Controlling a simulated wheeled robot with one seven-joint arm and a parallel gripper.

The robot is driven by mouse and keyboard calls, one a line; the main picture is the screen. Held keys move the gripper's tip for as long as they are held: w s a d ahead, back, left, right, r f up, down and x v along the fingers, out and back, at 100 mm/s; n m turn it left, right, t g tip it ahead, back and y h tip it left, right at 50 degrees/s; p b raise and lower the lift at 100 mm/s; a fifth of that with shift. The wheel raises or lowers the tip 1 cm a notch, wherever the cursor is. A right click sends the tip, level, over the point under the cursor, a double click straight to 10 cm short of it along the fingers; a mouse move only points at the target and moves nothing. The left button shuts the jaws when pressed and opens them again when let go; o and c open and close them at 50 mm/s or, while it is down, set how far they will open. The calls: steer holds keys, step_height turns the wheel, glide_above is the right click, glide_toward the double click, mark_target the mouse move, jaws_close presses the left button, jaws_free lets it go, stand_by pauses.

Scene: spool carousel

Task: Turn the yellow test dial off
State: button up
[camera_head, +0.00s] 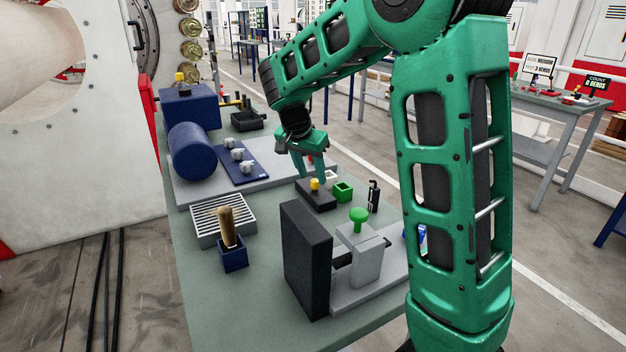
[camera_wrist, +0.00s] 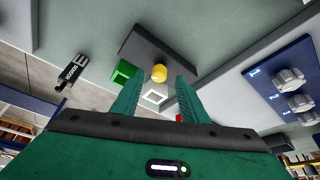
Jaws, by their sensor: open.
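A round yellow dial (camera_head: 314,184) sits on top of a low dark box (camera_head: 323,198) on the workbench. In the wrist view the yellow dial (camera_wrist: 158,72) shows between my finger tips, on the dark box (camera_wrist: 140,42). I see no pointer or mark on the dial, so I cannot tell its setting. My gripper (camera_head: 309,170) is open and empty, fingers pointing down. It is close to the dial, on its far side in the head view. The wrist view shows my fingers (camera_wrist: 160,82) on either side of the dial; I cannot tell whether they touch it.
A blue panel with several grey knobs (camera_head: 238,155) lies left. A tall dark block (camera_head: 305,260) and a green-knobbed grey fixture (camera_head: 368,262) stand nearer.

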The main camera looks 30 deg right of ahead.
mark_target(315, 184)
steer(key=shift+x, duration=1.4)
